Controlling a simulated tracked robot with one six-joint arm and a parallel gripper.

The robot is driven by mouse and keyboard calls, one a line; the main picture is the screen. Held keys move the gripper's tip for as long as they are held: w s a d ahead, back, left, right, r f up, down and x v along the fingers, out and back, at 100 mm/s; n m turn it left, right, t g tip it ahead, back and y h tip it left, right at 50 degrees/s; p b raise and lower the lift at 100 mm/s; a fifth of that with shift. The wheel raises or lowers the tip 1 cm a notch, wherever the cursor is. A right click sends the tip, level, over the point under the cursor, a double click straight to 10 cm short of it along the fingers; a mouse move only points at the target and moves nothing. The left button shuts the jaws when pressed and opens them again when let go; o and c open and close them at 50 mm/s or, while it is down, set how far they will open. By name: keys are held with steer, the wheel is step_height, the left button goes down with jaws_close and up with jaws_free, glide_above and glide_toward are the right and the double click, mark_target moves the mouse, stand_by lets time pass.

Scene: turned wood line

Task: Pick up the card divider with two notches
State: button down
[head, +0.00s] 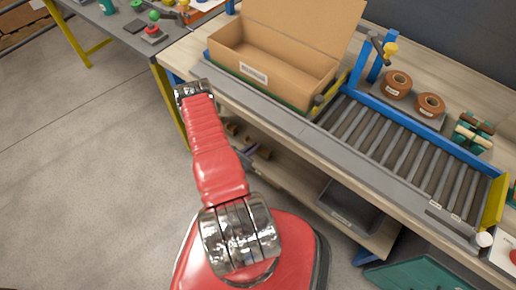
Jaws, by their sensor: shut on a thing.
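I cannot make out a card divider with two notches anywhere in the head view. My red arm rises from my red base to a chrome joint in front of the bench. My gripper does not show; the part of the arm past that joint is hidden or out of sight. I cannot see what the gripper holds. An open cardboard box (262,78) with a white label and a raised flap stands on the bench. Its visible inside looks empty.
A roller conveyor (400,150) runs along the bench (190,50) to the right of the box. Two brown tape rolls (397,84) lie behind it. Wooden pieces (258,150) and a dark bin (350,205) are below. Grey floor (90,180) at left is clear.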

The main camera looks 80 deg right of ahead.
stand_by(0.4)
step_height(320, 180, up, 10)
stand_by(0.7)
steer(key=shift+w, duration=0.1)
stand_by(0.4)
